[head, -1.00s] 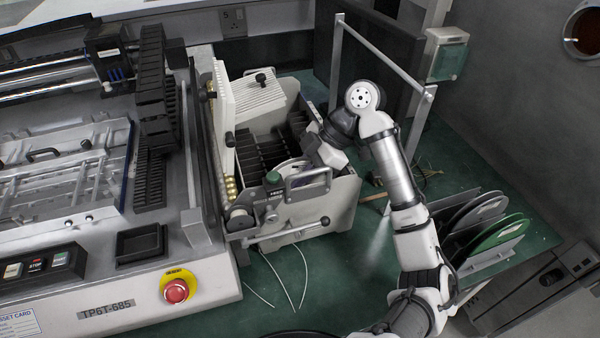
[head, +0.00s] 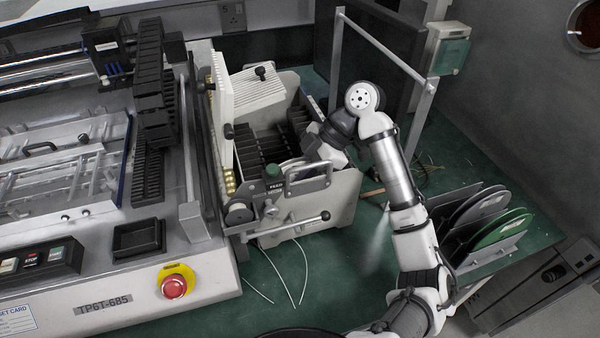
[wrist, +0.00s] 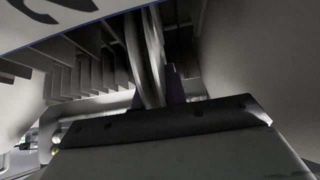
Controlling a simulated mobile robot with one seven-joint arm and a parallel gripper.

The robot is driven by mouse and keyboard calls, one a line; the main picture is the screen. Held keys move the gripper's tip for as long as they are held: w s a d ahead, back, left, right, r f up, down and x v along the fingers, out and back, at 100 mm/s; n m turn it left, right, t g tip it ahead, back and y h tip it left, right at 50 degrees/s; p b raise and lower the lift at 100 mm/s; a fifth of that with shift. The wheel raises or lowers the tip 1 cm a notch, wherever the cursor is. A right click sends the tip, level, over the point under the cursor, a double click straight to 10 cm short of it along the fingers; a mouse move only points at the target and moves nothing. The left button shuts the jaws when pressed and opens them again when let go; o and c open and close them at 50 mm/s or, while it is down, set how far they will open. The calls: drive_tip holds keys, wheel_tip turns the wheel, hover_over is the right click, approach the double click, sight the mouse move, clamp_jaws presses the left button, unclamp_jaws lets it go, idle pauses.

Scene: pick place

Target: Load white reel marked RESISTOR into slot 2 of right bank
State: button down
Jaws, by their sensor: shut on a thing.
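My gripper (head: 303,168) reaches down over the feeder box from the right; its fingertips are largely hidden in the head view. In the wrist view my gripper (wrist: 160,98) is shut on a pale reel (wrist: 147,50), seen edge-on and standing upright. In the head view only a pale arc of the reel (head: 289,164) shows, between the dark dividers and the front handle. Its label cannot be read. The bank (head: 345,192) is a light box with a row of dark slots. I cannot tell whether the reel is inside a slot.
A rack (head: 490,252) at the right holds grey, dark and green reels. A metal frame (head: 385,48) stands behind my arm. The handle and lever (head: 300,226) are at the box's front. The large machine (head: 205,285) fills the left.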

drive_tip(key=c, duration=1)
unclamp_jaws()
drive_tip(key=shift+c, duration=0.2)
drive_tip(key=shift+r, duration=0.1)
wheel_tip(320, 180, up, 8)
drive_tip(key=p, duration=0.6)
drive_tip(key=shift+p, duration=0.4)
